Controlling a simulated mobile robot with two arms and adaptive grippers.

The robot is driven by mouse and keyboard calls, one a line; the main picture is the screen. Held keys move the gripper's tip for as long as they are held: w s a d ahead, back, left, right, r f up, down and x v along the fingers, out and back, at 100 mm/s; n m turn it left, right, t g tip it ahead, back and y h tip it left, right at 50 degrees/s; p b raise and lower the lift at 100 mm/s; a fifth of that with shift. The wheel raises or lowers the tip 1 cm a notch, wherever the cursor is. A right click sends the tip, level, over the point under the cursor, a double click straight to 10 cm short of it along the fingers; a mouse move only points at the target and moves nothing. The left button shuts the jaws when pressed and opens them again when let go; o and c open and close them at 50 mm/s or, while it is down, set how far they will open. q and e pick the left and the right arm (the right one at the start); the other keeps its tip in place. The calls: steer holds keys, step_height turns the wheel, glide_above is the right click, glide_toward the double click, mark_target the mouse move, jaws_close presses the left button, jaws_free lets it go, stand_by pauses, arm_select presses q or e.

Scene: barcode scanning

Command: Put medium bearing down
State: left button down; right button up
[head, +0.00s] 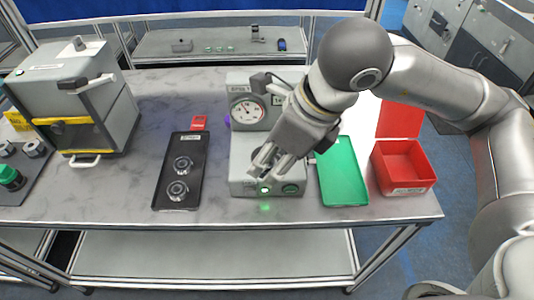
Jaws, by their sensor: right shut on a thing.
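My right gripper (267,170) reaches down from the upper right, over the front base of the grey gauge machine (237,178). It is shut on the medium bearing, which is mostly hidden by the fingers. I cannot tell whether the bearing touches the machine. Two metal bearings, one (183,165) behind the other (178,191), lie in a black tray (167,173) left of the machine. My left gripper is not in view.
A green tray (343,172) and an open red box (404,168) stand right of the machine. A grey box machine (70,95) stands at the left. A small red item (199,123) lies behind the black tray. Bare table (130,185) shows left of that tray.

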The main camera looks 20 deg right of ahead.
steer(key=w+d+f+p, duration=0.1)
steer(key=w+f+p, duration=0.1)
steer(key=w+f, duration=0.1)
steer(key=w+d+f+p, duration=0.1)
steer(key=w+f+p, duration=0.1)
steer(key=w, duration=0.3)
steer(key=w+d+f+p, duration=0.1)
steer(key=w+f+p, duration=0.1)
steer(key=w+f, duration=0.2)
steer(key=shift+w+d+f, duration=0.1)
steer(key=shift+w+d, duration=0.2)
steer(key=shift+w, duration=0.15)
steer(key=f+p, duration=0.2)
steer(key=f, duration=0.1)
steer(key=shift+w+d, duration=0.1)
steer(key=shift+w, duration=0.2)
steer(key=shift+f, duration=0.2)
steer(key=shift+f+b, duration=0.3)
steer(key=shift+b, duration=0.15)
steer(key=o, duration=1.2)
steer(key=shift+r, duration=0.1)
